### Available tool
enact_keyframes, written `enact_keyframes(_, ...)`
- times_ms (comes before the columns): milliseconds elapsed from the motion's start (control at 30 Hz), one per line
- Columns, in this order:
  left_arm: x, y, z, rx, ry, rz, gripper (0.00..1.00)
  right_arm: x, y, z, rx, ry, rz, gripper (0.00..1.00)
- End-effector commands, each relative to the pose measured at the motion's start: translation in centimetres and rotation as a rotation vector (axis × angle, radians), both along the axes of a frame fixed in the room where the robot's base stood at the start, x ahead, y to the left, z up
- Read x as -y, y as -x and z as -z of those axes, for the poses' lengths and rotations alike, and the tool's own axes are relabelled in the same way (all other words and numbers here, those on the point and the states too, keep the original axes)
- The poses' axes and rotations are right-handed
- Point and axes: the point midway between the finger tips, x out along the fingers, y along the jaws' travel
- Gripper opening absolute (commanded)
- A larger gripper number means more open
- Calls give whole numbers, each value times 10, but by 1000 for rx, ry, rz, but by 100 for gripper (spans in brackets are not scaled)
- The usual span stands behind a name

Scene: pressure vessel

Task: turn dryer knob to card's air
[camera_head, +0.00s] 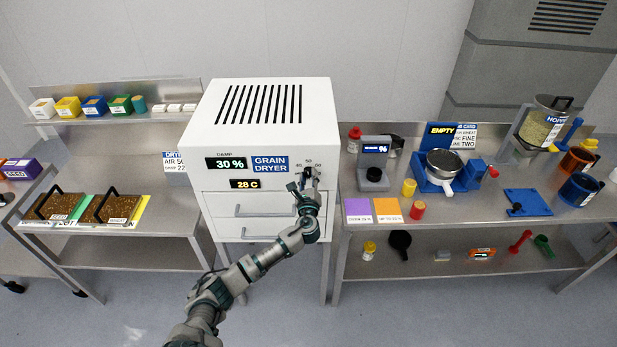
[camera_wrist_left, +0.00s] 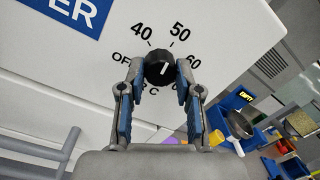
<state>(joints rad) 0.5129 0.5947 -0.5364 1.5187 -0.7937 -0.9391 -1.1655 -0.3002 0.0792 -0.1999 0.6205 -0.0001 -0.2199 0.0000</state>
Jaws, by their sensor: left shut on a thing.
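The white grain dryer (camera_head: 268,140) stands in the middle, with displays reading 30 % and 28 C. Its black knob (camera_wrist_left: 159,67) has a ring of labels, with OFF, 40, 50 and 60 legible. A short white mark on the knob's face runs nearly vertical; I cannot tell which label it points to. My left gripper (camera_wrist_left: 160,76) is shut on the knob, one finger on each side. In the head view the gripper (camera_head: 308,184) covers much of the knob. The dryer card (camera_head: 174,162) left of the dryer seems to read AIR 50. My right gripper is out of view.
A steel shelf with grain trays (camera_head: 118,208) and coloured boxes stands left. A steel bench (camera_head: 462,208) with a scale (camera_head: 374,160), a blue device with a pan (camera_head: 445,165) and a hopper stands right. Drawer handles (camera_head: 265,210) stick out below the knob.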

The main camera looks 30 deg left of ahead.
Motion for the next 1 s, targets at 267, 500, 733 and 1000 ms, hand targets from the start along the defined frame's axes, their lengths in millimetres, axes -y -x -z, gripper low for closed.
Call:
enact_keyframes(267,2,2,11,-80,-98,4,0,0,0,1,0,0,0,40)
enact_keyframes(500,2,2,11,-100,-130,4,0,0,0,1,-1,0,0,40)
enact_keyframes(733,2,2,11,-102,-133,3,0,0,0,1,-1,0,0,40)
enact_keyframes(1000,1,1,9,-98,-133,3,59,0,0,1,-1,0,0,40)
